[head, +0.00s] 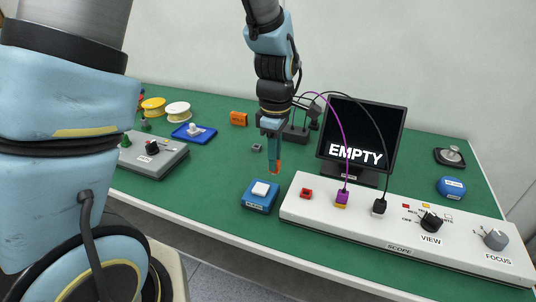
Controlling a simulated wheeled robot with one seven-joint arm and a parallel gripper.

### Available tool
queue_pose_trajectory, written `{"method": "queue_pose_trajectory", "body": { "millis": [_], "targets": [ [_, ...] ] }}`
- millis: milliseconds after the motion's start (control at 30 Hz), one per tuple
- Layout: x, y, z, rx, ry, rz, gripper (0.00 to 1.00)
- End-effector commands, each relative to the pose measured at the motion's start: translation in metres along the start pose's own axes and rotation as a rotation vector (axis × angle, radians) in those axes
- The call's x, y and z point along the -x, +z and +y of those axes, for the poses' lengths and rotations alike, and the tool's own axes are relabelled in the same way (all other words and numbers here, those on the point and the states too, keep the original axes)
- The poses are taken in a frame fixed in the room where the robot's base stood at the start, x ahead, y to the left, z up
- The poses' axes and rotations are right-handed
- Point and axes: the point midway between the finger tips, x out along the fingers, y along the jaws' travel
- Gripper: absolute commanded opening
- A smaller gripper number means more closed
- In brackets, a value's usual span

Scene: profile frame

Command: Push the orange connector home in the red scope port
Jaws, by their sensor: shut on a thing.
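My gripper (273,150) points down above the green table and is shut on the orange connector (275,167). The connector hangs below the fingers, in the air as far as I can tell. The red port (306,193) is a small red block at the left end of the white scope panel (400,243). It looks empty, and the connector is above and to the left of it in the picture, apart from it. The exact height and depth gap cannot be told from this one view.
A purple plug (342,196) and a black plug (379,206) with cables stand right of the red port. A blue box with a white button (261,195) lies left of the scope. Behind stands a monitor (362,135) reading "EMPTY". A grey control box (155,155) is at left.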

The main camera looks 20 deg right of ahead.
Motion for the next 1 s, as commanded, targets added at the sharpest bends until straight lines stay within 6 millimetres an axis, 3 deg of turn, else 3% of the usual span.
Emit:
{"method": "queue_pose_trajectory", "body": {
  "millis": [1000],
  "targets": [
    [0.001,0.058,0.010,-0.002,0.000,0.000,0.00]
  ]
}}
